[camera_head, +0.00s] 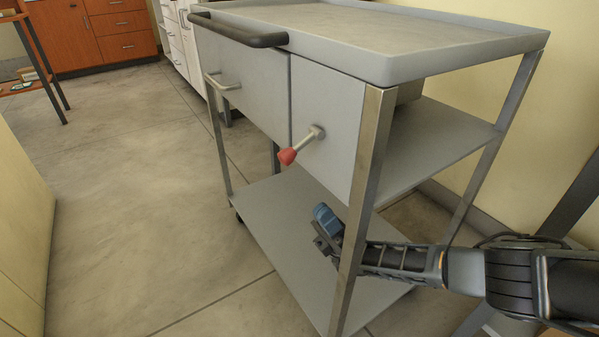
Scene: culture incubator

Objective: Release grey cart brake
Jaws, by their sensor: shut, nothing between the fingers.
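The grey cart (250,75) fills the middle of the head view. On its front panel, at the right, a short metal brake lever (305,144) points down and left and ends in a red knob (287,156). My gripper (325,222), with blue fingertips, is shut and empty. It shows below and slightly right of the red knob, apart from it, above the lower shelf (275,225). My arm comes in from the right, and the cart's near corner post (360,190) covers part of it just behind the gripper.
A black push bar (240,30) runs along the cart's top left edge. A drawer handle (222,82) sits left of the lever. Open floor (130,200) lies to the left. A yellow wall (540,110) stands behind the cart; wooden cabinets (60,35) are far left.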

